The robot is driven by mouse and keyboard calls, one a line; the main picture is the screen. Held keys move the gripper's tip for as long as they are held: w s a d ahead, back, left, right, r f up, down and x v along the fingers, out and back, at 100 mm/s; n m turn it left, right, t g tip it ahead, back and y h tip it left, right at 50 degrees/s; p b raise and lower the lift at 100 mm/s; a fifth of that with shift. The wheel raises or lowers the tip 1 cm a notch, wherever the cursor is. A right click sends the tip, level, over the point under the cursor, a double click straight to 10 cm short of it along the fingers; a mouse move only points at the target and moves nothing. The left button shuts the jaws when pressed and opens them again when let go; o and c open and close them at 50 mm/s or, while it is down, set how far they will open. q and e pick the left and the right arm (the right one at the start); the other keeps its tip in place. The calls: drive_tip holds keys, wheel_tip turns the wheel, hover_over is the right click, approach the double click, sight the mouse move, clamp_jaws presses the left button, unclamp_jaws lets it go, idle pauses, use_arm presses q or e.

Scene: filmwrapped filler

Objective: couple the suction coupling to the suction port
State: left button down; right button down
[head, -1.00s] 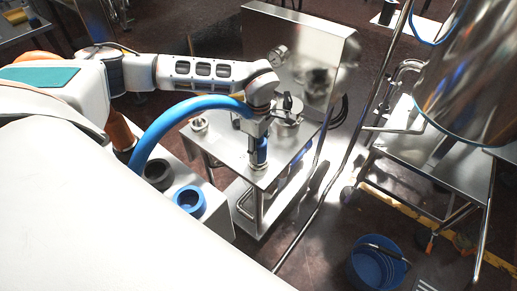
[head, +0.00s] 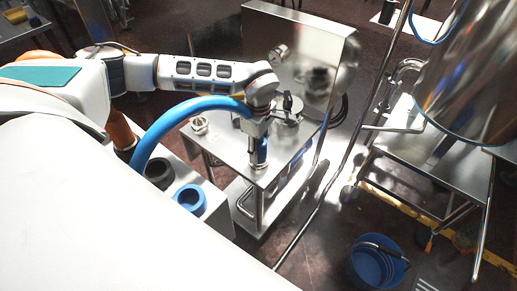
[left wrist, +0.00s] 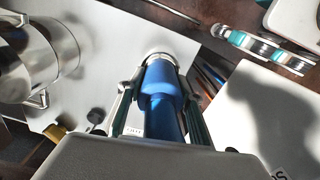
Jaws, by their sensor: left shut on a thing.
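My left gripper (head: 258,137) is shut on the blue suction coupling (head: 262,152), at the end of a thick blue hose (head: 180,110). The coupling points down, roughly upright, over the front part of the steel machine top. A silver suction port (head: 260,166) shows directly below it. In the left wrist view the coupling (left wrist: 160,83) lies between both fingers, and a bright metal ring (left wrist: 160,57) shows at its far end. The coupling seems to meet the port, but I cannot tell whether it is seated. My right gripper is not in view.
A lidded steel vessel (head: 287,112) stands close behind the gripper, before an upright steel panel (head: 310,55). Another silver fitting (head: 199,125) stands at the left of the top. A blue cup (head: 190,197) and a dark cup (head: 159,173) are nearer me. A blue bucket (head: 377,264) stands on the floor.

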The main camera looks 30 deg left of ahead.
use_arm(q)
drive_tip(key=c, duration=1.3)
unclamp_jaws()
drive_tip(key=shift+f, duration=0.1)
wheel_tip(320, 180, up, 11)
drive_tip(key=shift+r, duration=0.55)
